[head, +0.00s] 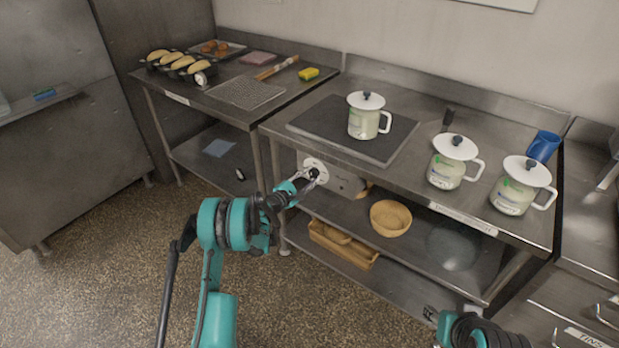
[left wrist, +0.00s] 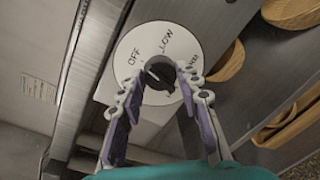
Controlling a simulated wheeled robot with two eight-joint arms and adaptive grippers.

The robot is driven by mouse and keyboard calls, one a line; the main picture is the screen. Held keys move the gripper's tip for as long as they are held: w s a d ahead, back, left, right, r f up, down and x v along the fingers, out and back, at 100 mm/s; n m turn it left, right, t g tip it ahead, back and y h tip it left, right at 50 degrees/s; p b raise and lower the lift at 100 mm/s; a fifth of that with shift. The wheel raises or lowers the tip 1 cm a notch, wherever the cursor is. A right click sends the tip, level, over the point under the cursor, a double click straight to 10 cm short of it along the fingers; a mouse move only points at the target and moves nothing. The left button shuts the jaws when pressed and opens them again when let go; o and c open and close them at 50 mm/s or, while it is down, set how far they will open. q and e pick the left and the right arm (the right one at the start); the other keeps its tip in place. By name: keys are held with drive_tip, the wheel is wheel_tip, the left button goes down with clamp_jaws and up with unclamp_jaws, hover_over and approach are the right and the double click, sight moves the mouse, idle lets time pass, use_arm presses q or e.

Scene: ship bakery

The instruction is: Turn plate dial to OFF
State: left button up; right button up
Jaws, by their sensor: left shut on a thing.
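The plate dial has a black knob (left wrist: 158,73) on a round white disc (head: 309,163), fixed to the front of the counter under the dark hot plate (head: 321,128). In the left wrist view the disc (left wrist: 189,45) reads OFF at its left and LOW at its top right; another label at the right is partly covered. Which label the knob points to is unclear. My left gripper (head: 311,176) is at the dial, its two fingers (left wrist: 160,86) closed on either side of the knob. My right gripper is not in view; part of my right arm shows at the lower right.
A white lidded mug (head: 363,118) stands on the hot plate. Two similar mugs (head: 446,168) (head: 513,193) and a blue cup (head: 543,146) stand to the right. A basket (head: 390,217) and a wooden tray (head: 343,247) sit on lower shelves. The floor at left is clear.

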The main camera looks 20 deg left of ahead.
use_arm(q)
drive_tip(key=shift+n, duration=1.1)
drive_tip(key=o, duration=1.2)
drive_tip(key=shift+c, duration=0.2)
drive_tip(key=shift+a, duration=0.1)
drive_tip(key=v, duration=1.2)
